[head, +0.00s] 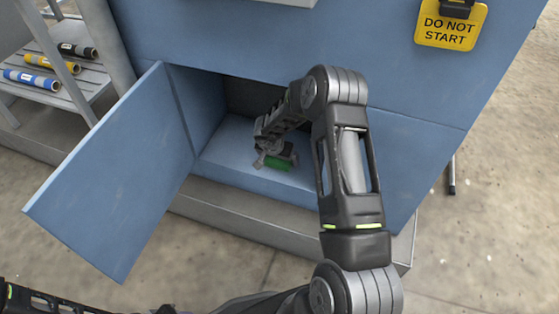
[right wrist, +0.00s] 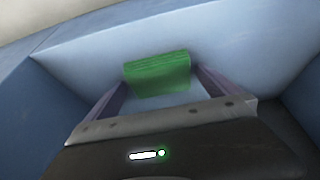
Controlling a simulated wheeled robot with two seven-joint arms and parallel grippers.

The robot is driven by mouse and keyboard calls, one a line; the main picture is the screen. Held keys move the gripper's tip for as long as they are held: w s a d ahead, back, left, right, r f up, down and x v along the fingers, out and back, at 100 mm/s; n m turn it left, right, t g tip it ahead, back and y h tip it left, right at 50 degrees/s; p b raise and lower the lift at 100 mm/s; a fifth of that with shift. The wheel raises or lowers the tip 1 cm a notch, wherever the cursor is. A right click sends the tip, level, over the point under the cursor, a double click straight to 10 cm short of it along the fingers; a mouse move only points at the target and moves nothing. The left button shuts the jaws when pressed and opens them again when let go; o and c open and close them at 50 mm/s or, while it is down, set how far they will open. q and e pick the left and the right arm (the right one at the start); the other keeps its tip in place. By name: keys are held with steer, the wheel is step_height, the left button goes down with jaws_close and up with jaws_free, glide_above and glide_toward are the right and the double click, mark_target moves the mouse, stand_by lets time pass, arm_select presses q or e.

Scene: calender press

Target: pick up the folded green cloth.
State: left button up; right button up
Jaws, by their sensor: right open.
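The folded green cloth (head: 277,163) lies on the floor of the blue cabinet compartment, partly hidden by my right gripper in the head view. My right gripper (head: 272,160) reaches into the compartment and is at the cloth. In the right wrist view the green cloth (right wrist: 158,74) lies at the far end of the two fingers (right wrist: 158,88), between their tips. The fingers stand apart on either side of it. I cannot tell whether they touch it. My left gripper does not show; only part of my left arm is at the lower left of the head view.
The blue cabinet door (head: 115,170) stands open to the left of the compartment. A yellow "DO NOT START" tag (head: 450,25) hangs at the upper right. Several rolls lie on a grey rack (head: 60,92) at the left. The compartment floor (head: 232,150) is clear left of the cloth.

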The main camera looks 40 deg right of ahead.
mark_target(276, 162)
steer(key=shift+c, duration=0.3)
steer(key=c, duration=1.2)
steer(key=shift+r, duration=0.1)
steer(key=shift+a+r+p, duration=0.35)
steer(key=shift+p, duration=0.15)
steer(key=shift+r, duration=0.4)
steer(key=r+p, duration=0.1)
steer(key=r, duration=0.1)
steer(key=r+p, duration=0.2)
steer(key=r, duration=0.1)
steer(key=shift+a+r, duration=0.35)
steer(key=a+p, duration=0.1)
steer(key=a, duration=0.8)
steer(key=a+p, duration=0.1)
steer(key=a, duration=0.8)
steer(key=shift+s+a+f+p, duration=0.2)
steer(key=shift+a+p, duration=0.1)
steer(key=shift+p, duration=0.1)
